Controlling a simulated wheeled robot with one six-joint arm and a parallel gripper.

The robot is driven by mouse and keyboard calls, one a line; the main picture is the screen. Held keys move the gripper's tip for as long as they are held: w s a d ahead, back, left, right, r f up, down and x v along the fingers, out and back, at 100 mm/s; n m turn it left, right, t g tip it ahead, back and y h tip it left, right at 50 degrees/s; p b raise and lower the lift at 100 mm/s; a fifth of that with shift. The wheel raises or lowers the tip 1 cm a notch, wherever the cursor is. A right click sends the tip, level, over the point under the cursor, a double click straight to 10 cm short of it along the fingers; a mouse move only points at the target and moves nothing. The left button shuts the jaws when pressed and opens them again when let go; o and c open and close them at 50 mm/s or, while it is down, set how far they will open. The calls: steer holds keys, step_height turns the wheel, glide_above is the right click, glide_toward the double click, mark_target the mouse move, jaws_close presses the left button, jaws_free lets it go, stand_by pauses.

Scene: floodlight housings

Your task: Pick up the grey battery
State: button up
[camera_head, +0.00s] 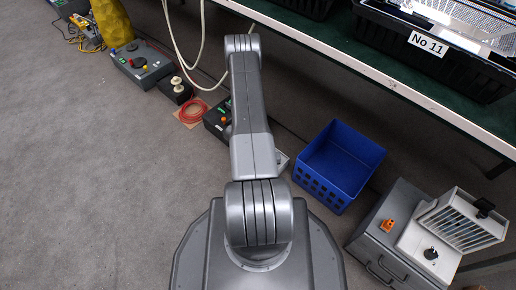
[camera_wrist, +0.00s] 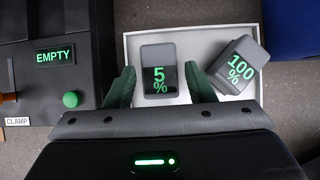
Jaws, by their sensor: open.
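Two grey batteries with dark faces and green figures lie in a shallow white tray (camera_wrist: 132,45) in the wrist view. One battery (camera_wrist: 158,68), reading 5%, lies straight near the tray's middle. The other battery (camera_wrist: 239,65), reading 100%, lies turned at the right end and overlaps the tray's right edge. My gripper (camera_wrist: 160,70) is open, with a green finger on each side of the 5% battery; I cannot tell its height above it. In the head view my arm hides the gripper and batteries; a corner of the tray (camera_head: 283,161) shows.
Left of the tray stands a black device (camera_wrist: 45,85) with an EMPTY sign, green button and CLAMP label. A blue crate (camera_head: 340,165) is to the right. A grey cabinet (camera_head: 385,235) stands at lower right. A long bench (camera_head: 330,50) runs behind.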

steer(key=b+x, duration=0.2)
steer(key=x, duration=0.2)
steer(key=shift+s+a+f, duration=0.1)
steer(key=shift+a+f, duration=0.05)
steer(key=shift+d+f, duration=0.2)
steer(key=shift+f, duration=0.1)
steer(key=shift+c, duration=0.4)
